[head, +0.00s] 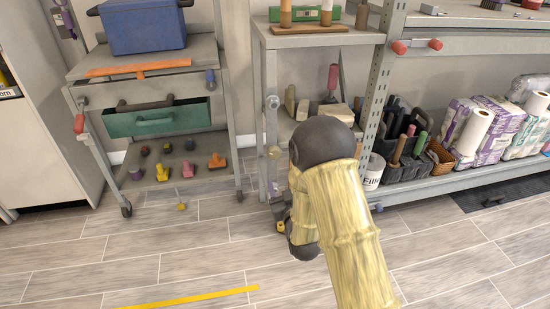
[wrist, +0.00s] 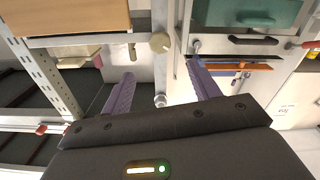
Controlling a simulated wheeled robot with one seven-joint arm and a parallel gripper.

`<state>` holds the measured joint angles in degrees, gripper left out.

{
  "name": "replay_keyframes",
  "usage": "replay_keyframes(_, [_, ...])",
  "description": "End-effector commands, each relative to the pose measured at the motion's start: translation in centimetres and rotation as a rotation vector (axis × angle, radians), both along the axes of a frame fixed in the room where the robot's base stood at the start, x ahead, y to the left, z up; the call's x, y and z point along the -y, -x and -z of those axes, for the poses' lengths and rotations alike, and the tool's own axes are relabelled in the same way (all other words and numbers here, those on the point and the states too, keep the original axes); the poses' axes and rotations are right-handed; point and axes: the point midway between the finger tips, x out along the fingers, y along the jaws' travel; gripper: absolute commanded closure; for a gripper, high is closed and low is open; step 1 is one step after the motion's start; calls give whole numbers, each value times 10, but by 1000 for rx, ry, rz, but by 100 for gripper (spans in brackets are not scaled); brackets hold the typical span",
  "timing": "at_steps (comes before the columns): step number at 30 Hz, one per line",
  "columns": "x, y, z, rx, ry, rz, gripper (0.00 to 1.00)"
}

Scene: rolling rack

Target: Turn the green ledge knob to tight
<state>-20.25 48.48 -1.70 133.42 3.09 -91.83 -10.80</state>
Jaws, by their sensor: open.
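No clearly green knob shows in either view. A pale, yellowish round knob (wrist: 160,42) stands out beyond my fingertips in the wrist view, apart from them. A pale round piece (head: 275,152) on the post of the middle rack in the head view looks like the same knob, but I cannot be sure. My gripper (wrist: 164,86) is open and empty, its two purple fingers spread wide. In the head view my own arm hides most of the gripper. I cannot read any knob's turn or tight mark.
A cart with a blue toolbox (head: 143,25), a green drawer (head: 156,119) and several small coloured knobs on its low shelf stands left. A metal knob (head: 272,102) is on the middle rack. Shelving (head: 455,183) with paper rolls stands right.

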Motion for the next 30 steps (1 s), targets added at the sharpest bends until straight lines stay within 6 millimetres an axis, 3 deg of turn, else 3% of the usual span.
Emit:
replay_keyframes(21, [-31, -111, 1, 3, -1, 0, 39])
replay_keyframes(30, [-36, -127, 0, 0, 0, 0, 39])
